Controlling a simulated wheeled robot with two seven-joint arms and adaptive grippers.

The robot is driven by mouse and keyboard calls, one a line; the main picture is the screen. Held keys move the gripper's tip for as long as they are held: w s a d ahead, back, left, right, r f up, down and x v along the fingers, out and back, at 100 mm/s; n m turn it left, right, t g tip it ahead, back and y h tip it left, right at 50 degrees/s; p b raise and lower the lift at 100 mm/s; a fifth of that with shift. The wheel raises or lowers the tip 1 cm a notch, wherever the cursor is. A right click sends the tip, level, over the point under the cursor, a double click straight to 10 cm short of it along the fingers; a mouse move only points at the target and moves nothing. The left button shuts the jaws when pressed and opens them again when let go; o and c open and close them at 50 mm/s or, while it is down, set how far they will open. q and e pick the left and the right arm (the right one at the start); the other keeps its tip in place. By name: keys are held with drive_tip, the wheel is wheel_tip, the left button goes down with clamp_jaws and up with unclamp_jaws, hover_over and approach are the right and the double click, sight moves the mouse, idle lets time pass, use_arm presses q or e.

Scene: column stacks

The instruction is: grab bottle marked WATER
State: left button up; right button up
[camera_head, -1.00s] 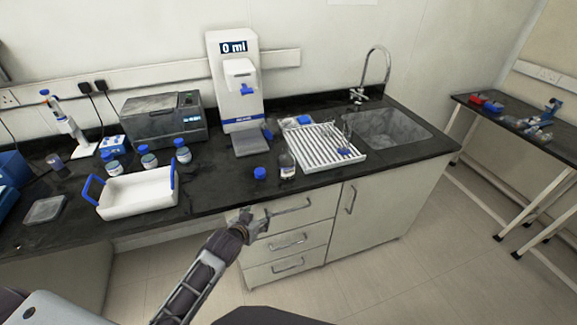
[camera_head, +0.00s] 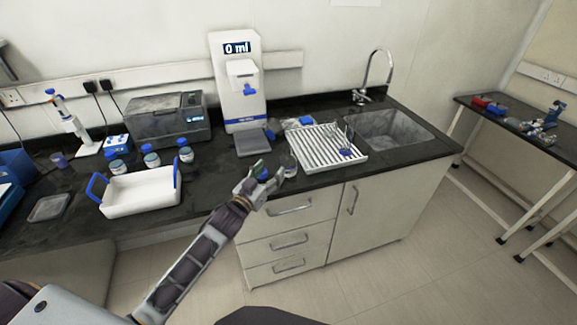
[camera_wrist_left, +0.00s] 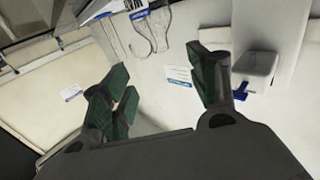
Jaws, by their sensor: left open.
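An uncapped bottle (camera_head: 290,161) stands near the counter's front edge, partly hidden by my left gripper (camera_head: 272,173). A loose blue cap (camera_head: 262,174) shows just left of it, behind the fingers. Three blue-capped bottles stand behind the white tray: left (camera_head: 117,166), middle (camera_head: 151,158) and right (camera_head: 186,152). Their labels are too small to read, so I cannot tell which says WATER. My left gripper is open and looks empty. In the left wrist view its green finger pads (camera_wrist_left: 168,88) are apart, with no bottle between them. My right gripper is not in view.
A white tray with blue handles (camera_head: 140,194) sits on the counter (camera_head: 215,182). A dispenser reading 0 ml (camera_head: 238,90) stands behind the gripper. A white drying rack (camera_head: 322,150) and sink (camera_head: 385,135) are to the right. A grey machine (camera_head: 167,120) is at the back.

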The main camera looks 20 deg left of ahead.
sight(286, 152)
use_arm(q)
drive_tip(key=shift+w, duration=0.15)
drive_tip(key=shift+w+d+p, duration=0.15)
drive_tip(key=shift+w+d, duration=0.15)
drive_tip(key=shift+w, duration=1.05)
drive_tip(key=shift+w+d+p, duration=0.2)
drive_tip(key=shift+w+d, duration=0.05)
drive_tip(key=shift+w, duration=1.1)
drive_tip(key=shift+w+d+p, duration=0.15)
drive_tip(key=shift+w+d, duration=0.15)
drive_tip(key=shift+w, duration=1.05)
drive_tip(key=shift+w, duration=0.1)
drive_tip(key=shift+w+d+r+p, duration=0.15)
drive_tip(key=shift+w+p, duration=0.1)
drive_tip(key=shift+w, duration=0.5)
drive_tip(key=shift+w+d+r+p, duration=0.15)
drive_tip(key=shift+w+p, duration=0.1)
drive_tip(key=shift+w, duration=0.45)
drive_tip(key=shift+w+d+f, duration=0.1)
drive_tip(key=shift+w+d, duration=0.05)
drive_tip(key=shift+w, duration=0.85)
drive_tip(key=shift+f, duration=0.1)
clamp_jaws()
